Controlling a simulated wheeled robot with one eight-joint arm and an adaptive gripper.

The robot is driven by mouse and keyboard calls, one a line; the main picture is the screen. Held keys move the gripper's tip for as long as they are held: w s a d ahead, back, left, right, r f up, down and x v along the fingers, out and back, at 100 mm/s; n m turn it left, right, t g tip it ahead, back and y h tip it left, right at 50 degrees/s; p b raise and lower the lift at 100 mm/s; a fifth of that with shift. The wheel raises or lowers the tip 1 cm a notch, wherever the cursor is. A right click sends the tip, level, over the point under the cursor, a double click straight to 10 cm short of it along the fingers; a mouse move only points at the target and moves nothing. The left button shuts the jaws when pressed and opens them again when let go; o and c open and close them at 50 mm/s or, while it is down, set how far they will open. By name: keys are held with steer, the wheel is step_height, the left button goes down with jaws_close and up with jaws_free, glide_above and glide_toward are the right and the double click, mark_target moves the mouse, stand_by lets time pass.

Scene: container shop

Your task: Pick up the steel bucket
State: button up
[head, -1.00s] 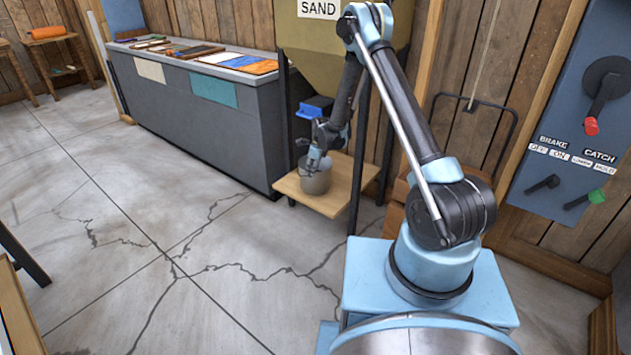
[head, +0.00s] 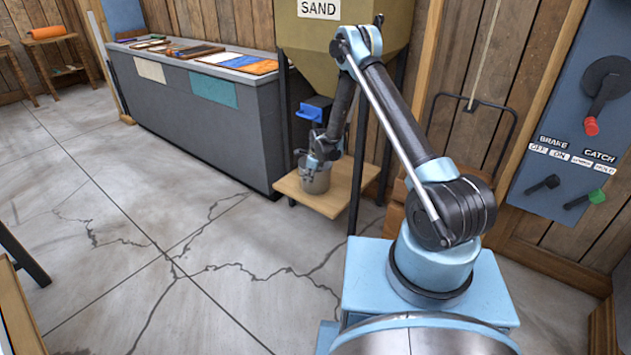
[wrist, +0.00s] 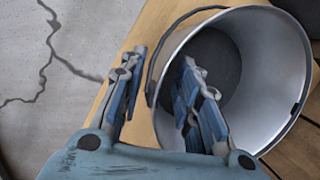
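The steel bucket (head: 317,184) stands upright on a low wooden shelf (head: 346,176) under the sand hopper. In the wrist view the bucket (wrist: 270,50) is seen from above, with a dark grey bottom and a thin dark wire handle (wrist: 151,72) along its left rim. My gripper (wrist: 160,66) is open at the bucket's left side. Its right finger overlaps the bucket's opening and its left finger is outside, over the shelf. The rim and handle lie between the fingers; contact cannot be told. In the head view my gripper (head: 317,160) is at the bucket's top.
The yellowish sand hopper (head: 340,48) and its blue outlet part (head: 314,110) are just above the bucket. Dark hopper legs (head: 357,185) flank the shelf. A grey counter (head: 190,110) stands left. A lever panel (head: 570,120) is at right. The cracked floor in front is clear.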

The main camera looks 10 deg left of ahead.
jaws_close()
steer(key=shift+r, duration=0.15)
